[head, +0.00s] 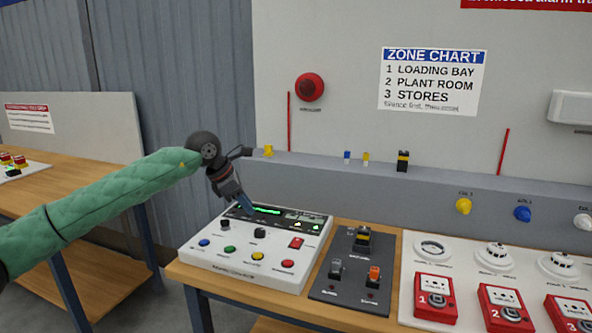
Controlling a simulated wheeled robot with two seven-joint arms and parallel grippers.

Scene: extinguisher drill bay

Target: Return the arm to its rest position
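My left arm, in a green quilted sleeve, comes in from the left in the head view. Its gripper (244,203) points down and to the right over the back part of a white control panel (205,252). The fingers show as one narrow blue-grey tip in front of the panel's dark display strip (278,213). I cannot tell whether they are parted, or whether the tip touches the panel. Nothing held shows at the tip. My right gripper is not in view.
The panel stands on a wooden bench with coloured buttons and black knobs. Right of it are a dark switch plate (342,292), detectors and red call points (435,298). A grey ledge (330,174) runs behind. A second bench (60,185) stands left, with a floor gap between.

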